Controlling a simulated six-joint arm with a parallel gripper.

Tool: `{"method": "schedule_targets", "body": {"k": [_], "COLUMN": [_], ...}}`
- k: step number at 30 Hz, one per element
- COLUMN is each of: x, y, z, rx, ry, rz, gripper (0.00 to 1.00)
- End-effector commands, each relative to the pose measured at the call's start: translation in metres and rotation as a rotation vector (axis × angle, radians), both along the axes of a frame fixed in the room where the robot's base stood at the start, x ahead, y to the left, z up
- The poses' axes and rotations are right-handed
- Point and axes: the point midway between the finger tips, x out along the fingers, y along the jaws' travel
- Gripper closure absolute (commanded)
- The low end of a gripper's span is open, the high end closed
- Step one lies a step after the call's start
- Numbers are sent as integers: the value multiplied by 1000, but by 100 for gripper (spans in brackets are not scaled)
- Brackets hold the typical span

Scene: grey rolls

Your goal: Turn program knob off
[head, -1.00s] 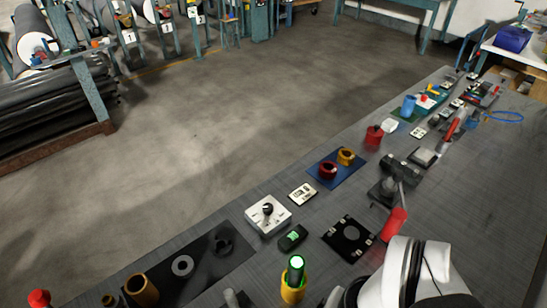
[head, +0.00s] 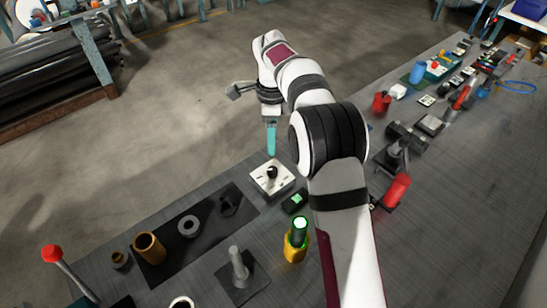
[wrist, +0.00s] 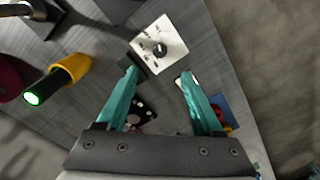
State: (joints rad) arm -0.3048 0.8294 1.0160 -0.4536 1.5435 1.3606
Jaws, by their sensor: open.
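The program knob is most likely the black knob (head: 272,172) on a white square plate with markings (head: 262,184), on the grey bench near its far edge. In the wrist view the black knob (wrist: 160,49) and its white plate (wrist: 172,32) lie just beyond the fingertips. My gripper (head: 271,148) hangs above and behind the plate in the head view, apart from it, with a teal finger pointing down. In the wrist view my gripper (wrist: 159,73) has its two teal fingers spread with nothing between them. The markings are too small to read.
A small black switch with a green face (head: 295,201) stands beside the plate. A yellow-based post with a lit green top (head: 297,242) is nearer. A black mat (head: 215,236) with rings lies to the left. A red-handled lever (head: 397,189) is to the right.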

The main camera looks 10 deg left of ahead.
Motion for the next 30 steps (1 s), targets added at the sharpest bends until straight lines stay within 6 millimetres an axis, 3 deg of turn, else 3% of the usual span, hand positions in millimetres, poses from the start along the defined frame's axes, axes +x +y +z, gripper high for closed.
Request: {"method": "schedule_targets", "body": {"k": [6, 12, 16, 24, 30], "x": [-1, -1, -1, 0, 0], "y": [-1, -1, -1, -1, -1], "z": [-67, -106, -117, -119, -118], "rx": [-1, 0, 1, 1, 1], "ry": [5, 2, 0, 0, -1], "rz": [2, 1, 1, 2, 2], "gripper": [32, 32, 32, 32, 66]}}
